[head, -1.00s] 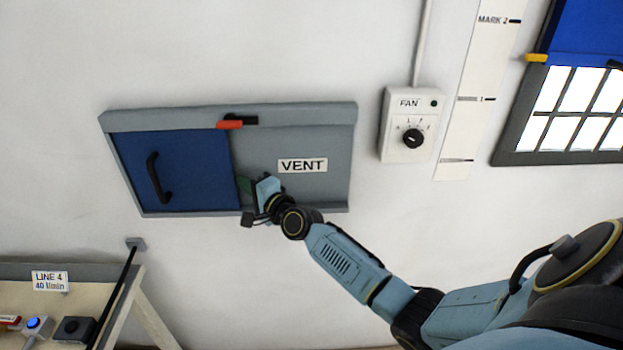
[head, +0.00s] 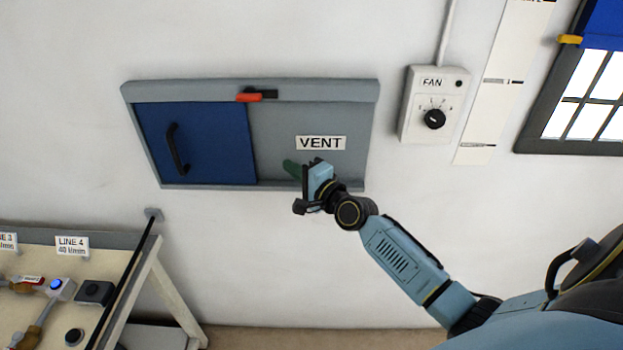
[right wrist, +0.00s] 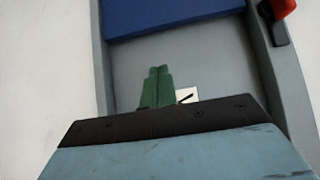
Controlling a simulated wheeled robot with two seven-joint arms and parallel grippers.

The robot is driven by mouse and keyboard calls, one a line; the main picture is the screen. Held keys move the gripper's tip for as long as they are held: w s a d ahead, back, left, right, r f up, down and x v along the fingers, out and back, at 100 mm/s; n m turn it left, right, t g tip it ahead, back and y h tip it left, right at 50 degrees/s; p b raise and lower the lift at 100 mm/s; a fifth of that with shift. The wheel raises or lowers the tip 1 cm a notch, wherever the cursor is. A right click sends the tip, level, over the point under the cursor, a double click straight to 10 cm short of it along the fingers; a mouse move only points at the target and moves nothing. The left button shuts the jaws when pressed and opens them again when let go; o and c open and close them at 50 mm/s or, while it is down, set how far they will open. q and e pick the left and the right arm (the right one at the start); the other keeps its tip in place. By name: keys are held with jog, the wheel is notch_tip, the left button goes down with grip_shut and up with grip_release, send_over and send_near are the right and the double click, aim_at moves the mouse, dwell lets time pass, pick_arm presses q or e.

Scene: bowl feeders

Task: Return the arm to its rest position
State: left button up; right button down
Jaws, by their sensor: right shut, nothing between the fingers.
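My right gripper (head: 292,168) is in front of the lower right part of the grey vent frame, below the VENT label (head: 321,143). Its green fingers are together and empty; they also show in the right wrist view (right wrist: 156,86). The right arm reaches in from the lower right. The blue vent panel (head: 208,145) with its black handle (head: 176,149) covers the left part of the vent, left of the gripper and apart from it. My left gripper is not in view.
The FAN control box (head: 432,105) and a marked white strip (head: 489,108) are on the wall to the right. A barred window (head: 572,115) is at far right. A bench (head: 120,250) with LINE 4 fittings stands at lower left. The wall below the vent is clear.

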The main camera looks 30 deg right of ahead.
jog(key=s, duration=0.2)
jog(key=s+d, duration=0.1)
jog(key=s, duration=0.2)
jog(key=s+f+n+g+h+b, duration=0.1)
jog(key=s+f+n+g+b, duration=0.3)
jog(key=f, duration=0.9)
jog(key=s+a+f+n+g+h+p, duration=0.15)
jog(key=s+f, duration=0.35)
jog(key=f, duration=0.8)
jog(key=s+f+n+g+b, duration=0.25)
jog(key=s+f, duration=0.25)
jog(key=f, duration=0.7)
jog(key=s+a+f+n+g+b, duration=0.1)
jog(key=s+a+f+n+g, duration=0.1)
jog(key=s+f, duration=0.5)
jog(key=s+a+f+n+g+b, duration=0.1)
jog(key=s+f+n+g, duration=0.3)
jog(key=s, duration=1.1)
jog(key=s+a+f+n+g+b, duration=0.1)
jog(key=s+f+n, duration=0.3)
jog(key=s+f, duration=0.6)
jog(key=shift+s+a+f+n+g+h, duration=0.3)
jog(key=shift+s+a+g+h, duration=0.05)
jog(key=shift+s+a+g, duration=0.5)
